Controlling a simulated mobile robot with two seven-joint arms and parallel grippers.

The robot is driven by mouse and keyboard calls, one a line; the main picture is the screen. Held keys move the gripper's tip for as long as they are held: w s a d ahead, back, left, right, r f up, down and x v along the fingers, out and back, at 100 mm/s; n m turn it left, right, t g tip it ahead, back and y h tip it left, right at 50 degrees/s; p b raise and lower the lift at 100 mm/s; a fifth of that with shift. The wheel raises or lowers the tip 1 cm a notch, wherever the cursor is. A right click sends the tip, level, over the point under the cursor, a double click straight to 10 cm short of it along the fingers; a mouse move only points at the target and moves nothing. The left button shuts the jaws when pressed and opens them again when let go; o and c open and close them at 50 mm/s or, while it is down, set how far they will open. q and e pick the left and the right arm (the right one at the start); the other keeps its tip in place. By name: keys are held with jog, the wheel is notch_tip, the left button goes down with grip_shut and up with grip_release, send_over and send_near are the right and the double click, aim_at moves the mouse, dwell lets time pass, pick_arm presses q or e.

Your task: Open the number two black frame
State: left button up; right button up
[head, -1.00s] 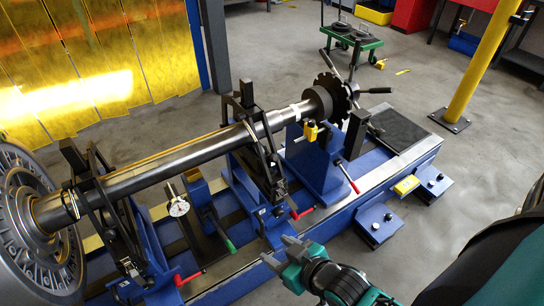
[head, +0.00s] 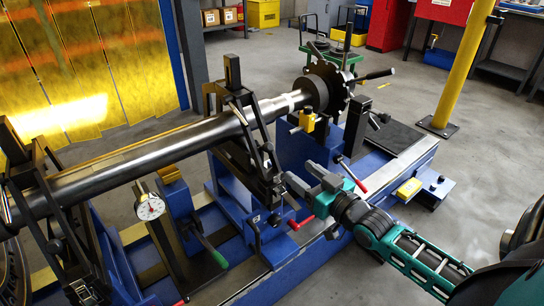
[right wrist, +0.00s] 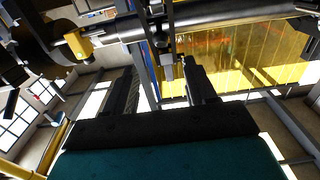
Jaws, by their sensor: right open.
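Two black frames straddle the long steel shaft (head: 150,155). The right-hand black frame (head: 262,155) stands on a blue pedestal and its arms meet around the shaft, looking closed. The left-hand black frame (head: 60,235) is partly cut off at the picture's edge. I cannot read which is number two. My right gripper (head: 305,177) is open and empty, just right of the right-hand frame, with its fingers pointing at it. My left gripper is out of view.
A red-tipped lever (head: 301,224) sits below the right-hand frame, and another (head: 354,177) is just beyond my gripper. A dial gauge (head: 150,207) and a green-handled lever (head: 214,252) are between the frames. A toothed disc (head: 332,85) ends the shaft. A yellow post (head: 465,70) stands right.

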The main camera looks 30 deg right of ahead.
pick_arm(q)
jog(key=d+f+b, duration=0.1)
jog(key=b, duration=0.2)
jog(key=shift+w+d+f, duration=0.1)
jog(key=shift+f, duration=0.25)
pick_arm(e)
send_over(273, 174)
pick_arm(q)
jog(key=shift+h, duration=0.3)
pick_arm(e)
grip_shut()
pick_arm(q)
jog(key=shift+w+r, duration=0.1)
